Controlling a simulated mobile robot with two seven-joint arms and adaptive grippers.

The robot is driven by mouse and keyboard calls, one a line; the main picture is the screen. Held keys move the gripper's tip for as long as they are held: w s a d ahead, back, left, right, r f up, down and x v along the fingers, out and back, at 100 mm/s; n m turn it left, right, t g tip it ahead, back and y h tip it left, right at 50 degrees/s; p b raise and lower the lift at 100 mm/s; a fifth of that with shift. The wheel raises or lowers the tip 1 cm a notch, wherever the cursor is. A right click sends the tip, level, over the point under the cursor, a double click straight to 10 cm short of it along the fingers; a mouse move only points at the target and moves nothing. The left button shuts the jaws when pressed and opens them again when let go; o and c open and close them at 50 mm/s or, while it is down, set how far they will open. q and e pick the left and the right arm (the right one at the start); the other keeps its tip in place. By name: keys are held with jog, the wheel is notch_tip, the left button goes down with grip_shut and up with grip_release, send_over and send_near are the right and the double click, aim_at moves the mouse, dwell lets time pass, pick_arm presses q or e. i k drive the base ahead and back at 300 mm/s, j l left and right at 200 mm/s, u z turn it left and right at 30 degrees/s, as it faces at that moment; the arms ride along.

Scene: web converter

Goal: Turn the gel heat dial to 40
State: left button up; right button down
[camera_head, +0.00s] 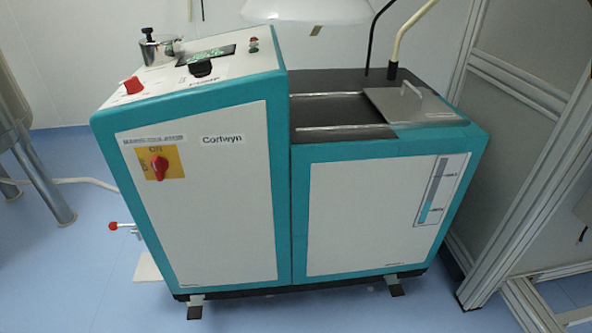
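The white and teal Cortwyn machine (225,190) stands in the middle of the head view. Its sloped top panel carries a red round knob (132,85) at the left and a black knob or handle (201,69) below a green-lit display (205,54). The panel lettering and scale marks are too small to read, so I cannot tell which control is the gel heat dial or where it points. A red main isolator switch (159,167) sits on a yellow plate on the front, near the word ON. Neither gripper is in view.
A lidded metal pot (158,50) stands on the panel's back left. A tank with a handled metal lid (411,104) is at right. A red-tipped lever (122,227) sticks out at left. Metal framing (530,170) stands close on the right. The blue floor in front is clear.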

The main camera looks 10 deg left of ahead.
aim_at(132, 84)
jog(key=k+j+z, duration=0.1)
jog(key=j, duration=1.7)
